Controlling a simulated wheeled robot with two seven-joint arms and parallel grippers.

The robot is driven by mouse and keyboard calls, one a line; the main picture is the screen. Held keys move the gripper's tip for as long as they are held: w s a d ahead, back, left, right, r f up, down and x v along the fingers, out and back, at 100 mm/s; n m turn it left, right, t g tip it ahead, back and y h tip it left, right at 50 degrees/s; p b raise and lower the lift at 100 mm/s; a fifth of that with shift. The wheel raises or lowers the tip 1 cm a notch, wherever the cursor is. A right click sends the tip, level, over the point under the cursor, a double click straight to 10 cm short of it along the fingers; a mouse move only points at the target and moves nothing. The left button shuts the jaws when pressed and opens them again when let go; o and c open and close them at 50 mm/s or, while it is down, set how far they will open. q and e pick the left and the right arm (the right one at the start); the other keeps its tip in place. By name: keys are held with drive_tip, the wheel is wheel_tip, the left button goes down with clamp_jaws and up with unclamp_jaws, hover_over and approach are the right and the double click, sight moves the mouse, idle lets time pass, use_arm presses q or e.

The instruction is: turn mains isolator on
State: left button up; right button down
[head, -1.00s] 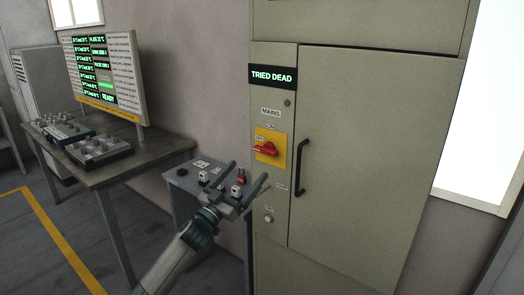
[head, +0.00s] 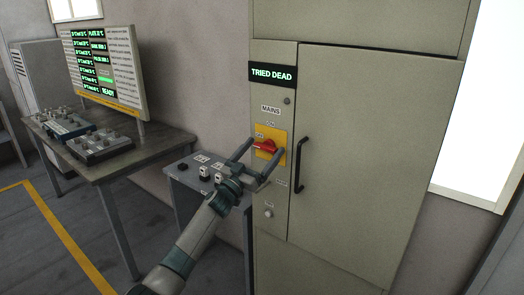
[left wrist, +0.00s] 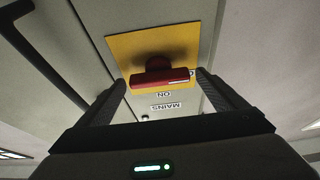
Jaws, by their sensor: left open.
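The mains isolator is a red rotary handle (head: 264,146) on a yellow plate (head: 273,131), on the narrow left panel of a beige cabinet. The handle lies roughly level, pointing to the OFF side. My left gripper (head: 267,148) is open, its two fingers pointing at the yellow plate, one on each side of the handle. In the left wrist view the red handle (left wrist: 160,76) lies crosswise between the fingertips, with a gap to each finger. The MAINS and ON labels appear upside down there. My right gripper is not in view.
A lit TRIED DEAD sign (head: 273,73) sits above the isolator. A black door handle (head: 301,165) stands just right of it. A small control table (head: 184,180) is left of the cabinet, and a bench (head: 150,150) with a display board (head: 106,70) is further left.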

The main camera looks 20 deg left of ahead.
use_arm(q)
drive_tip(key=shift+c, duration=0.6)
drive_tip(key=c, duration=0.9)
drive_tip(key=shift+c, duration=0.2)
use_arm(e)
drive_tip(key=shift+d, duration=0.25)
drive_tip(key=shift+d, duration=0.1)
